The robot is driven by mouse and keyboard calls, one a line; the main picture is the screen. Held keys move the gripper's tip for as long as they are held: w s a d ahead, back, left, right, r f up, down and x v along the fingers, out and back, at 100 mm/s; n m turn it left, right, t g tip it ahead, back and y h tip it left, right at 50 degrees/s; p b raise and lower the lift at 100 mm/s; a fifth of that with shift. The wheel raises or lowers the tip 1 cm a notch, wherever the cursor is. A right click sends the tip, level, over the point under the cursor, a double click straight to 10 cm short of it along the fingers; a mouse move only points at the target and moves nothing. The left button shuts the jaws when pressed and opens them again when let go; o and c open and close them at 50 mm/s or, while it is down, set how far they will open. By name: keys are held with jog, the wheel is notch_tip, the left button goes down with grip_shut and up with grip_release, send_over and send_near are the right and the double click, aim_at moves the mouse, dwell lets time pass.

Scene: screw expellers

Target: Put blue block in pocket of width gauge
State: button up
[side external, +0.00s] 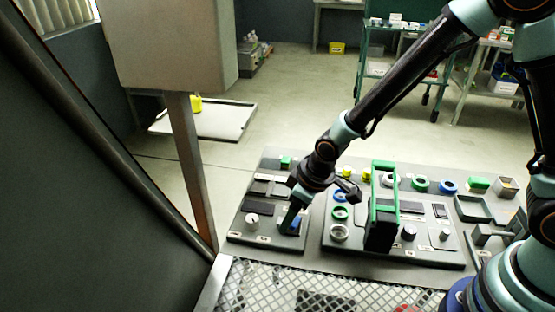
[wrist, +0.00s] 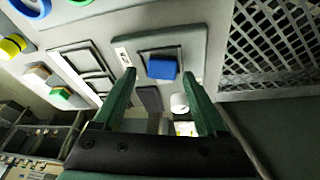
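The blue block (wrist: 162,67) shows in the wrist view at a dark square pocket in a grey plate, the width gauge (wrist: 196,46). It covers part of the pocket; I cannot tell how deep it sits. My gripper (wrist: 160,75) is open, with one green finger on each side of the block and a visible gap to both. In the side view my gripper (side external: 289,222) points down over the left grey board, and the blue block (side external: 296,223) shows only as a small patch beside the green finger.
A white knob (side external: 252,219) stands on the same board, left of my gripper. A taller green-framed dark stand (side external: 380,230) rises on the board to the right, among several rings. A metal grating (side external: 300,285) lies in front. A green block (side external: 286,161) sits at the back.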

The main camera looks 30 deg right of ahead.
jog(key=shift+r, duration=0.55)
jog(key=v, duration=1.2)
jog(key=s+d+r+m+t, duration=0.1)
jog(key=s+d+r+m, duration=0.2)
jog(key=d, duration=0.4)
jog(key=s+d+r+m+t+h, duration=0.1)
jog(key=s+d+r+m, duration=0.1)
jog(key=d+r, duration=0.4)
jog(key=shift+s+d+m, duration=0.4)
jog(key=shift+s+d, duration=0.2)
jog(key=shift+s, duration=0.25)
jog(key=shift+o, duration=0.5)
